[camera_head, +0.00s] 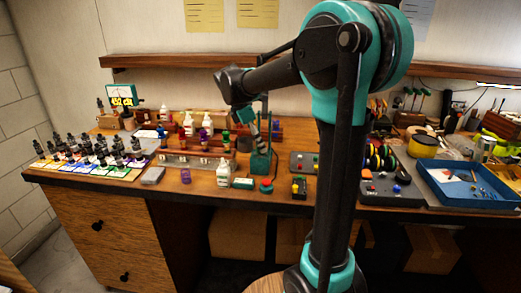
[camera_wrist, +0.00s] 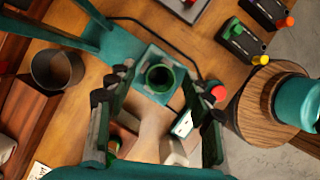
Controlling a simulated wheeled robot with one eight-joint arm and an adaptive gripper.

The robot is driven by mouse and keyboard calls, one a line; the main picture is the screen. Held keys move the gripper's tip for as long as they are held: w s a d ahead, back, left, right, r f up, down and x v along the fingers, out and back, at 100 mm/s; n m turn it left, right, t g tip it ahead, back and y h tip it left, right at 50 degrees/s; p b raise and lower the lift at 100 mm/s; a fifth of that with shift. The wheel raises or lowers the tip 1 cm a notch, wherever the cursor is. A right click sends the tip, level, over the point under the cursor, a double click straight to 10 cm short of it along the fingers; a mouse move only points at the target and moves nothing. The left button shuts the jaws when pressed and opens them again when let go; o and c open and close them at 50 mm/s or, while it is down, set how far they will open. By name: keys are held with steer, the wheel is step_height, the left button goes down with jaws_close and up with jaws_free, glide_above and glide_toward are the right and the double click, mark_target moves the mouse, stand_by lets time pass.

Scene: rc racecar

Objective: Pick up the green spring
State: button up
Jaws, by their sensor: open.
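In the wrist view a round, dark green ring-like thing (camera_wrist: 160,77), which looks like the green spring seen from above, sits over a square teal base (camera_wrist: 152,92). My gripper (camera_wrist: 158,85) is open, with one dark finger on each side of the ring. The fingers appear above it, and I see no contact. In the head view my gripper (camera_head: 250,127) points down beside the teal stand (camera_head: 260,160) on the workbench. The spring cannot be made out clearly there.
A dark cup (camera_wrist: 57,68) stands left of the gripper in the wrist view. White bottles (camera_head: 223,173) and a red-topped button (camera_head: 266,185) stand close to the stand. A blue tray (camera_head: 431,178) lies at the right, and several small dark bottles crowd the left end.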

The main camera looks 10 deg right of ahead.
steer(key=shift+d+f, duration=0.3)
steer(key=shift+f, duration=0.35)
steer(key=shift+c, duration=0.4)
steer(key=c, duration=0.8)
steer(key=shift+o, duration=0.2)
steer(key=shift+r, duration=0.15)
step_height(320, 180, up, 20)
